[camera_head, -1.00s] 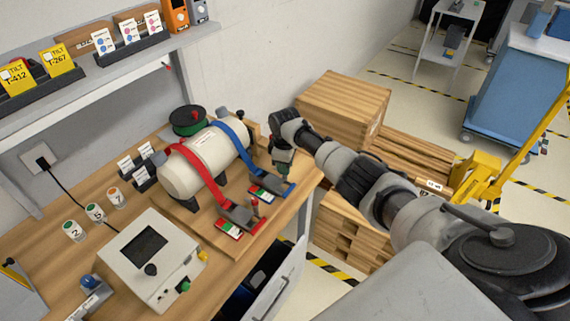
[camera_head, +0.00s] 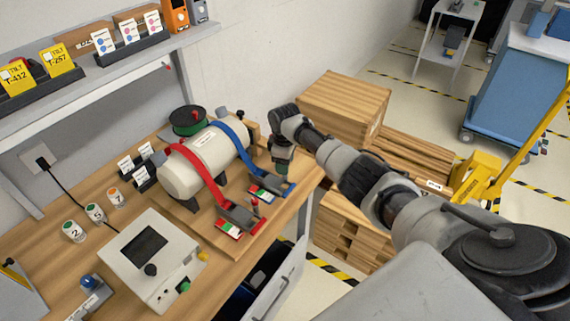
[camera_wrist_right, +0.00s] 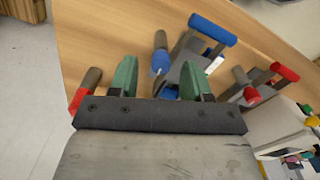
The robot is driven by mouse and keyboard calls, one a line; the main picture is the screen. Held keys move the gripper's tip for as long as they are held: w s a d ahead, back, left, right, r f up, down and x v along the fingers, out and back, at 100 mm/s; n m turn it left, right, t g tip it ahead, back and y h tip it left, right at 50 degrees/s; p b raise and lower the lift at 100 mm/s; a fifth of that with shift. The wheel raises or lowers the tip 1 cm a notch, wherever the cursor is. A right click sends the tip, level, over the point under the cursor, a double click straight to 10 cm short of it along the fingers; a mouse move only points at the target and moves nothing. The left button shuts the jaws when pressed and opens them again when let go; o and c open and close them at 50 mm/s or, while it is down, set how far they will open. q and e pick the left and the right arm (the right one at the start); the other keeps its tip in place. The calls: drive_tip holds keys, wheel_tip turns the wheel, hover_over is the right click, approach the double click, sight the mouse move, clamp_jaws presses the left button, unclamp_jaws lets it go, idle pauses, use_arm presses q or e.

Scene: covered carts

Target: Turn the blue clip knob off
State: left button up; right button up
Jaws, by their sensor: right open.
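The blue clip (camera_head: 268,190) is at the lower end of the blue strap (camera_head: 232,133), on the wooden bench right of the white cylinder (camera_head: 205,160). In the right wrist view, its knob (camera_wrist_right: 160,55) has a blue part and a grey handle, and appears between and beyond my fingertips. My right gripper (camera_head: 282,170) is beside the clip, at its upper right in the head view. Its two green fingers (camera_wrist_right: 160,80) are apart and hold nothing; contact with the knob cannot be told. My left gripper is not in view.
The red clip (camera_head: 237,222) is close to the blue one, and its red knob (camera_wrist_right: 246,88) shows in the right wrist view. A control box (camera_head: 150,255) stands on the bench at lower left. Wooden crates (camera_head: 345,105) stand behind my right arm.

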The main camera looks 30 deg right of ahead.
wheel_tip(320, 180, up, 10)
drive_tip(key=b, duration=0.1)
drive_tip(key=shift+b, duration=0.4)
drive_tip(key=shift+s+f, duration=0.1)
